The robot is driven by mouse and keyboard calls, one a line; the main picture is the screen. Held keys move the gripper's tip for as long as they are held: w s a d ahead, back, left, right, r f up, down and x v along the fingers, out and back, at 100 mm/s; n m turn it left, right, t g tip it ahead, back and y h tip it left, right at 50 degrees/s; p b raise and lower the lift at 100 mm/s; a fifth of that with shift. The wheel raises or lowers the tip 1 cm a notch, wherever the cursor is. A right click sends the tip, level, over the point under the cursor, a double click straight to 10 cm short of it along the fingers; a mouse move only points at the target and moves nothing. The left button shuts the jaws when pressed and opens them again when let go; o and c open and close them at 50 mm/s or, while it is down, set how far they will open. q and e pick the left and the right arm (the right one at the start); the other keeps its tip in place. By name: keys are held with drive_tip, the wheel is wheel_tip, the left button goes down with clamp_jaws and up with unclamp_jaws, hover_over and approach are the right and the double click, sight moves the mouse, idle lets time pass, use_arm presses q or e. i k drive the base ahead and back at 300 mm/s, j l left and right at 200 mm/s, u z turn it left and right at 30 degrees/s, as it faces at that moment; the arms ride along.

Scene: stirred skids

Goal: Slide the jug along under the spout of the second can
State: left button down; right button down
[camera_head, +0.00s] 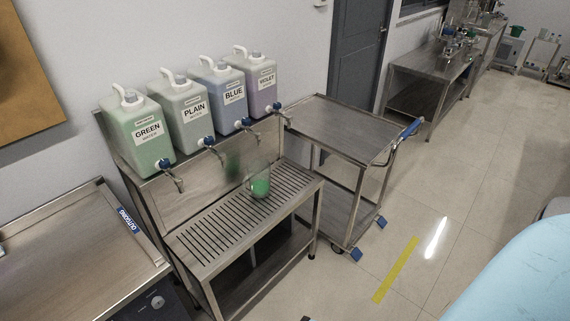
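A clear jug (260,184) with green liquid in it stands upright on the slotted steel drip tray (205,262), against the back of its right half. Several labelled cans stand in a row on the shelf above: GREEN (139,136), PLAIN (183,113), BLUE (222,92) and VIOLET (259,82). Each has a spout with a blue tap. The second can from the left is PLAIN, and its spout (215,152) is left of the jug. In the picture the jug sits below the BLUE can's spout (250,130); exact alignment is unclear. Neither of my grippers is in view.
The tray left of the jug is clear. A steel panel (205,195) rises behind the tray. An empty steel trolley (345,125) stands on the right, and a steel bench (75,250) marked OUTGOING is on the left. Open floor (450,180) lies right.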

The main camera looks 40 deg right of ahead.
sight(258, 170)
drive_tip(key=i+l+z, duration=0.1)
drive_tip(key=l, duration=0.35)
drive_tip(key=i+l+z, duration=0.1)
drive_tip(key=l, duration=0.35)
drive_tip(key=i+l+z, duration=0.1)
drive_tip(key=l, duration=0.3)
drive_tip(key=i+l+z, duration=0.1)
drive_tip(key=l, duration=0.35)
drive_tip(key=i+l+z, duration=0.1)
drive_tip(key=i+l, duration=0.15)
drive_tip(key=l, duration=0.15)
drive_tip(key=i+l+z, duration=0.1)
drive_tip(key=l, duration=0.25)
drive_tip(key=i+l+z, duration=0.1)
drive_tip(key=i+l, duration=0.15)
drive_tip(key=l, duration=0.15)
